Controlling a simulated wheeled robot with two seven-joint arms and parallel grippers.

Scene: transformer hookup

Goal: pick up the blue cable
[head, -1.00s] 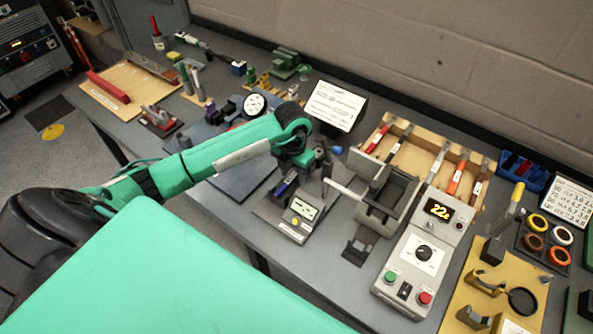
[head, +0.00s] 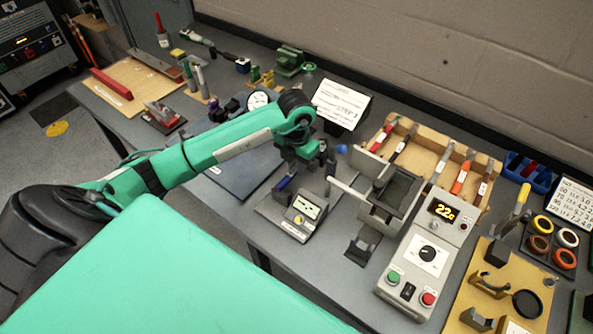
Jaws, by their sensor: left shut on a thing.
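My left gripper (head: 312,165) is over the bench, just behind the small tester. It is shut, and its fingertips are small and partly hidden by its own body. A blue tip (head: 340,149) shows just to the right of the gripper. It looks like an end of the blue cable, whose other parts I cannot make out. A dark blue piece (head: 285,183) is at the tester's left rear, below the gripper. My right gripper is not in view.
The tester (head: 304,208) and a grey crimping fixture (head: 385,205) stand close by the gripper. A control box (head: 425,255) with a lit display stands to the right. A white sign (head: 340,103) stands behind.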

